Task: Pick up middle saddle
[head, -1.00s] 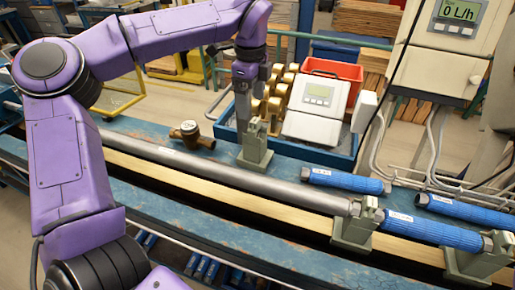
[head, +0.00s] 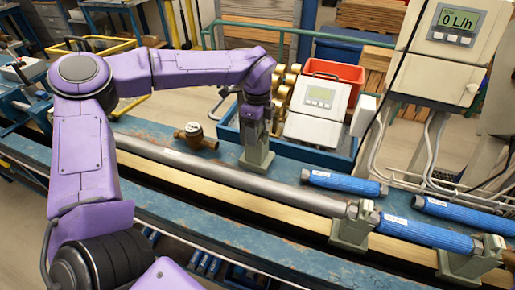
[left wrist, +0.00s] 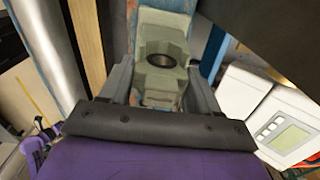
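A grey-green saddle (head: 257,160) stands upright on the blue bench behind the long grey pipe (head: 240,184). My left gripper (head: 256,132) is low over it, pointing down, with its fingers at the saddle's upper part. In the left wrist view the saddle (left wrist: 163,52), with a dark round hole, lies between the two spread fingers (left wrist: 158,82). The fingers look open, one on each side; whether they touch it is hard to see. Two more saddles stand in line under the pipe's end (head: 354,228) and at the far right (head: 470,262). My right gripper is not in view.
A brass meter (head: 195,137) lies left of the saddle. A blue tray (head: 228,133) with brass parts and a grey display unit (head: 316,108) stand close behind. Blue cylinders (head: 344,183) lie to the right. A red bin (head: 335,75) is at the back.

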